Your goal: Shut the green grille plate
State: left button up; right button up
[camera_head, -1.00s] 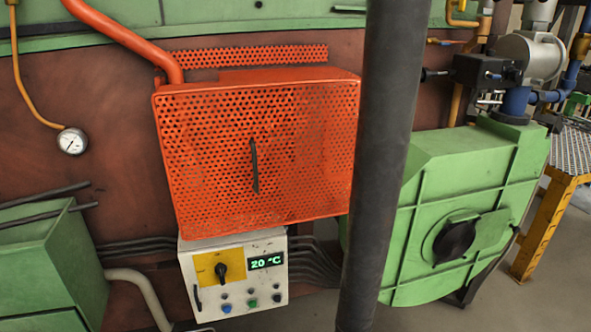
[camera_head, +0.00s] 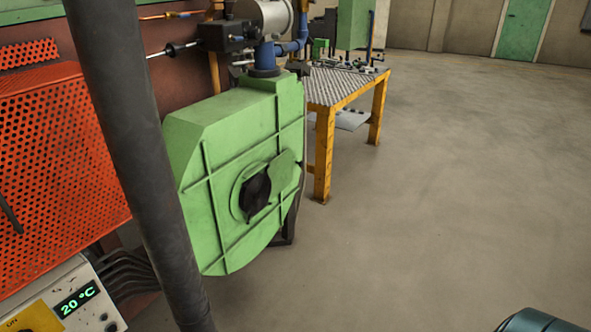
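A green plate (camera_head: 284,173), which I take to be the grille plate, sits on the front of the green furnace-side housing (camera_head: 230,133). It lies to the right of a round dark opening (camera_head: 256,194) and covers only its right edge. The opening's raised green ring shows around its left side. I cannot make out any grille pattern on the plate. Neither of my grippers is in view.
A dark vertical pipe (camera_head: 138,150) stands in front, left of the housing. Left of it are an orange perforated guard (camera_head: 58,150) and a control box (camera_head: 55,300) reading 20 °C. A yellow-legged table (camera_head: 325,150) stands behind right.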

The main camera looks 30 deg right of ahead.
aim_at(279, 172)
jog(key=z, duration=1)
jog(key=i+l+u, duration=0.3)
jog(key=i+l, duration=0.2)
jog(key=i+l+u, duration=0.2)
jog(key=l, duration=0.2)
jog(key=i+l+u, duration=0.15)
jog(key=l, duration=0.25)
jog(key=i+l+u, duration=0.3)
jog(key=l, duration=0.5)
jog(key=i+l+u, duration=0.15)
jog(key=l, duration=0.25)
jog(key=i, duration=0.1)
